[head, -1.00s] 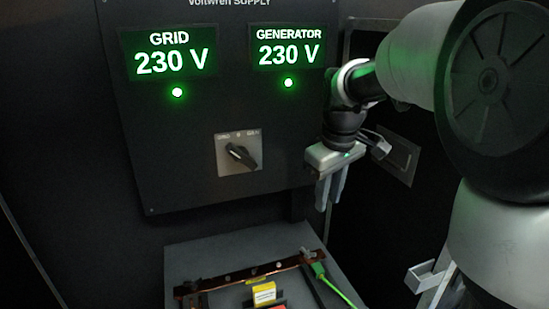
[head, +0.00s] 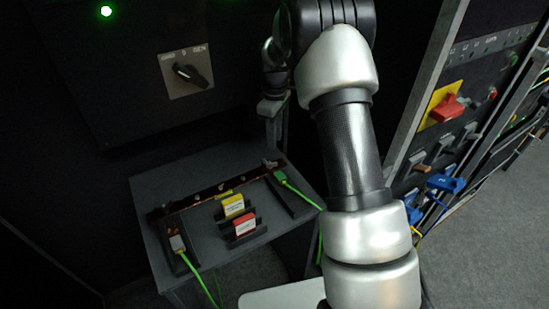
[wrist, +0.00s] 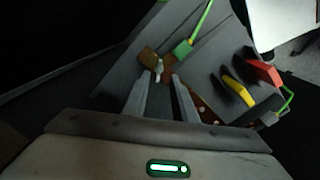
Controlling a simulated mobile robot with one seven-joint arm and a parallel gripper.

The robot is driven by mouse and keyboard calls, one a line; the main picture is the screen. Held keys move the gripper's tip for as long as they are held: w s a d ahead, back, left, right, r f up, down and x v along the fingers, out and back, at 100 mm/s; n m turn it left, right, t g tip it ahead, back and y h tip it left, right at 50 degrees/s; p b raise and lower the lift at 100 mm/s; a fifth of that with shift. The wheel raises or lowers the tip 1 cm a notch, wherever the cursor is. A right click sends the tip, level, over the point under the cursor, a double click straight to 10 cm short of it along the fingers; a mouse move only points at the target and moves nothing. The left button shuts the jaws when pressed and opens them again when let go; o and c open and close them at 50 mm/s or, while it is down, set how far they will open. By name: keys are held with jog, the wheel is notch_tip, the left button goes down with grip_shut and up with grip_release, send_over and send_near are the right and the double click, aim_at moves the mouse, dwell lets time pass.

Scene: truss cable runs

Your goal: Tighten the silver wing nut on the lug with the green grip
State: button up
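The lug with the green grip (head: 280,175) is at the right end of the copper bar (head: 205,192), its green cable running off to the right. A small silver wing nut (wrist: 158,68) sits by that bar end, beside the green grip (wrist: 183,48) in the wrist view. In the head view the nut (head: 268,163) is small. My gripper (wrist: 161,80) is open, its two fingers apart and pointing at the bar end. The nut appears just beyond and between the fingertips; I cannot tell the remaining gap.
A second lug with a pale grip (head: 177,243) and green cable is at the bar's left end. Yellow (head: 233,205) and red (head: 244,224) blocks stand in front of the bar on the grey table (head: 160,180). A switch panel (head: 440,120) stands at right.

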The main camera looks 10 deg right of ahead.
aim_at(269, 163)
notch_tip(269, 163, down, 9)
jog(key=shift+f, duration=0.2)
grip_shut()
